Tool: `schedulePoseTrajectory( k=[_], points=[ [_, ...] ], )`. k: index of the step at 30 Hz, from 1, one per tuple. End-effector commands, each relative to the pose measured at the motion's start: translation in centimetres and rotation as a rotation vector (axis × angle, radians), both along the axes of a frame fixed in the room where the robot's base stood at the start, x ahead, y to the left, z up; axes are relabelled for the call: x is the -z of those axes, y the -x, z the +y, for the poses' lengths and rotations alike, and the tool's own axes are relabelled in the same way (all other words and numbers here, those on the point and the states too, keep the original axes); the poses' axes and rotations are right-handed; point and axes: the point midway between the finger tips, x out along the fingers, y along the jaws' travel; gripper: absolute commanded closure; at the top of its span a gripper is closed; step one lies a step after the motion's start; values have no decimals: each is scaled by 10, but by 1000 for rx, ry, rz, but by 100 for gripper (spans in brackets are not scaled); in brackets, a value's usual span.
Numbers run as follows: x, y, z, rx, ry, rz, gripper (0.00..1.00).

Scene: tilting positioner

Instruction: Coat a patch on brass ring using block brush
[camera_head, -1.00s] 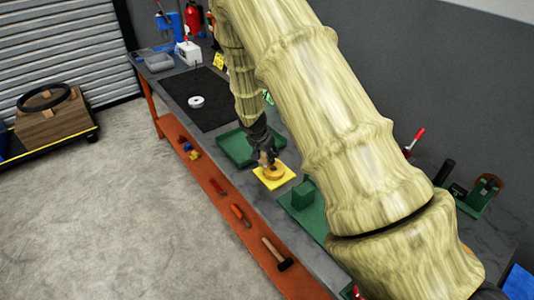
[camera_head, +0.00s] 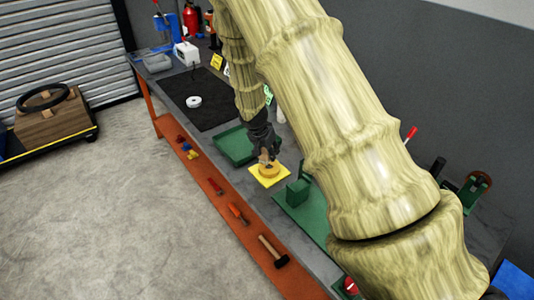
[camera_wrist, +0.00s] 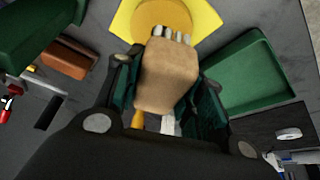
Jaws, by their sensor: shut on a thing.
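The brass ring (camera_head: 269,169) lies on a yellow square plate (camera_head: 256,181) on the grey bench. In the wrist view the ring (camera_wrist: 160,14) and yellow plate (camera_wrist: 208,18) are at the top centre, partly cut off. My gripper (camera_head: 266,154) is over the ring. In the wrist view my gripper (camera_wrist: 167,95) is shut on the block brush (camera_wrist: 166,75), a tan block with pale bristles. The bristles point toward the ring and overlap its near edge in the picture. I cannot tell whether they touch it. No coated patch can be made out.
A green tray (camera_head: 232,148) lies left of the plate. A green stand (camera_head: 297,190) on a green base is close on the right. A black mat (camera_head: 213,116) with a white ring (camera_head: 194,101) lies farther left. Tools, including a hammer (camera_head: 272,251), lie on the orange lower shelf.

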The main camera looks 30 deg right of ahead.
Motion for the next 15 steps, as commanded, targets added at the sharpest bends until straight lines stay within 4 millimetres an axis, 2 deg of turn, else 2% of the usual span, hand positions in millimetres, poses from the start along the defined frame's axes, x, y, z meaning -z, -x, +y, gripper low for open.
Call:
schedulePoseTrajectory(
  k=[1,9,15],
  points=[
    [-8,0,0,2,0,-1,92],
    [-33,-1,2,-1,1,-1,92],
    [-41,-1,2,-1,0,0,92]
  ],
)
